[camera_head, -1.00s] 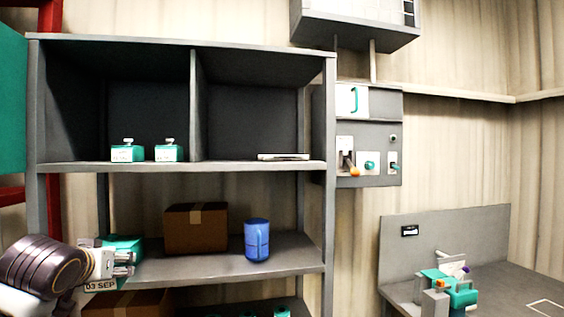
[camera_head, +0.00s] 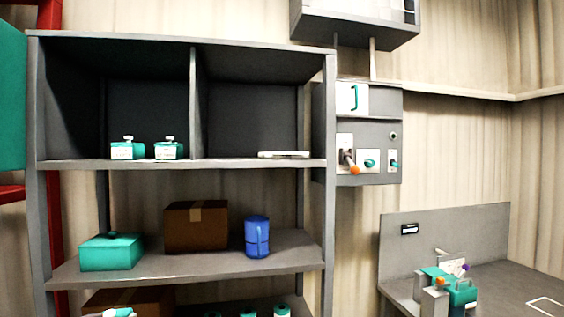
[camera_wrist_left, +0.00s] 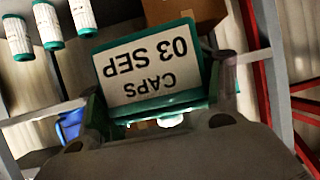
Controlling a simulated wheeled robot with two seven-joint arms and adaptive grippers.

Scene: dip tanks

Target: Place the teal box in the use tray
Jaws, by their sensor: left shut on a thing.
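In the left wrist view my left gripper (camera_wrist_left: 160,98) is shut on a teal box (camera_wrist_left: 156,99), with one finger at each side. The box bears a large white label reading "CAPS 03 SEP", upside down in that view. My left gripper is not clearly seen in the head view; only a small white and teal piece shows at its bottom edge, and I cannot tell what it is. Another teal box (camera_head: 112,252) stands on the middle shelf at the left. I cannot make out a use tray. My right gripper is not in view.
A wall panel (camera_head: 370,135) and a grey bench (camera_head: 520,288) with teal equipment stand right.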

